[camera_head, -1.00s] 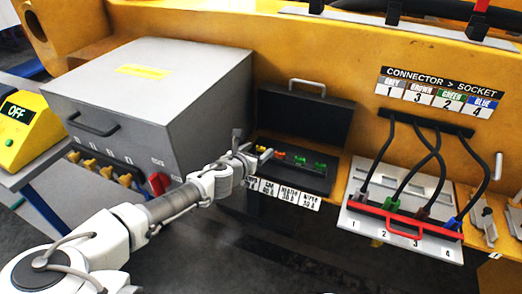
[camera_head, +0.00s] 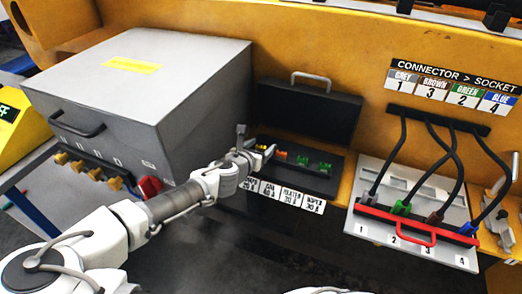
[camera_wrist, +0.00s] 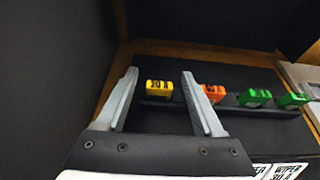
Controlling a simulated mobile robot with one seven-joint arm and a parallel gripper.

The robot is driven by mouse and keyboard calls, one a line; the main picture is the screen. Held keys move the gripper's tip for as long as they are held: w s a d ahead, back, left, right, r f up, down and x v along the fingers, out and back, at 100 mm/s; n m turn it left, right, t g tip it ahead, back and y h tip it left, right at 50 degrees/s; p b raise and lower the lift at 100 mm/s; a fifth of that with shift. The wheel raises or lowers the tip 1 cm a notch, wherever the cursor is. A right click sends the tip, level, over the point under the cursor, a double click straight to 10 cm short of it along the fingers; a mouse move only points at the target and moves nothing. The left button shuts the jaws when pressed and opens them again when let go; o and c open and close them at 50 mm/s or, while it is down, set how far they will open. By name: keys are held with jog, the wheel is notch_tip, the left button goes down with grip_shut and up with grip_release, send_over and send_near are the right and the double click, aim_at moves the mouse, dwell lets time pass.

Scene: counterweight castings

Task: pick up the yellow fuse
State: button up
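The yellow fuse (camera_wrist: 159,87), marked 20 A, sits in a row on a dark strip inside the open black fuse box (camera_head: 300,112). In the head view only a small part of the yellow fuse (camera_head: 261,148) shows beside my gripper. My gripper (camera_wrist: 160,75) is open and empty in the wrist view. Its two fingers stand left and right of the yellow fuse, with gaps on both sides. In the head view my gripper (camera_head: 258,152) is at the left end of the fuse box.
An orange fuse (camera_wrist: 212,92) is close beside the right finger, with two green fuses (camera_wrist: 254,98) further right. A grey box (camera_head: 140,100) stands left of my arm. A connector panel (camera_head: 405,225) with cables is at the right.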

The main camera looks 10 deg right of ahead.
grip_shut()
jog(key=shift+r, duration=0.1)
